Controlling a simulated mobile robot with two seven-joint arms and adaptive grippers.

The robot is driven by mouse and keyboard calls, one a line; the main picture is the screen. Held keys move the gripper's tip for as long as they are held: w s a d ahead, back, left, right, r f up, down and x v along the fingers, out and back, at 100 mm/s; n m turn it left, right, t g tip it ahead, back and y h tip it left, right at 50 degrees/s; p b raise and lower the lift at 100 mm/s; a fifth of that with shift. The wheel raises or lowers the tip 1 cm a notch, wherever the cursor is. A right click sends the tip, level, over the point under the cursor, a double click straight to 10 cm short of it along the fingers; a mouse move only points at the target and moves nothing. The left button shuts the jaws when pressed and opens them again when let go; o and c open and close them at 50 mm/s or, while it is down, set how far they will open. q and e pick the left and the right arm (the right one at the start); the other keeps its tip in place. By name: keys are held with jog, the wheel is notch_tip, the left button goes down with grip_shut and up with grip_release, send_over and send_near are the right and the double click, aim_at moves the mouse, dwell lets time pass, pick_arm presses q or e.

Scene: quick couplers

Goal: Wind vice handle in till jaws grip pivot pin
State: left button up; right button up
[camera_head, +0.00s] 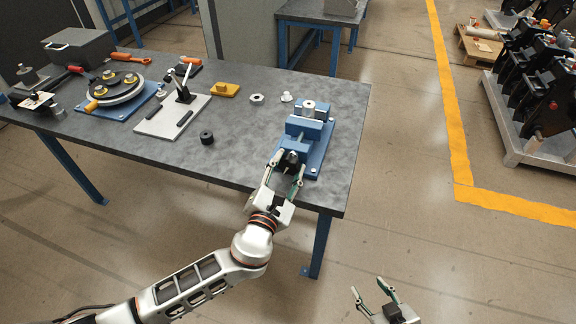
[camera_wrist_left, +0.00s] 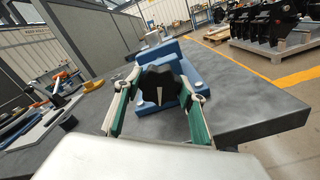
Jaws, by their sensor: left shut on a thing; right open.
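The blue vice (camera_head: 308,140) stands near the right end of the grey workbench, its handle side facing my left arm. A light metal cylinder, which looks like the pivot pin (camera_head: 308,108), stands upright at its jaws; whether the jaws touch it I cannot tell. My left gripper (camera_head: 287,165) is shut on the vice handle (camera_wrist_left: 163,89), a black lobed knob with a pale line on its face. In the left wrist view the fingers lie on either side of the knob. My right gripper (camera_head: 373,296) is open and empty, off the bench at the bottom.
Left of the vice on the bench are a black ring (camera_head: 206,137), a light nut-like ring (camera_head: 257,99), a yellow block (camera_head: 224,90) and a white plate with a toggle clamp (camera_head: 172,117). Bare bench (camera_head: 245,140) lies around the black ring. The bench's right edge is close to the vice.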

pick_arm(q)
jog(key=m, duration=0.6)
jog(key=shift+f+m, duration=0.1)
jog(key=shift+m, duration=0.2)
dwell(0.5)
jog(key=o, duration=1.1)
jog(key=v, duration=1.2)
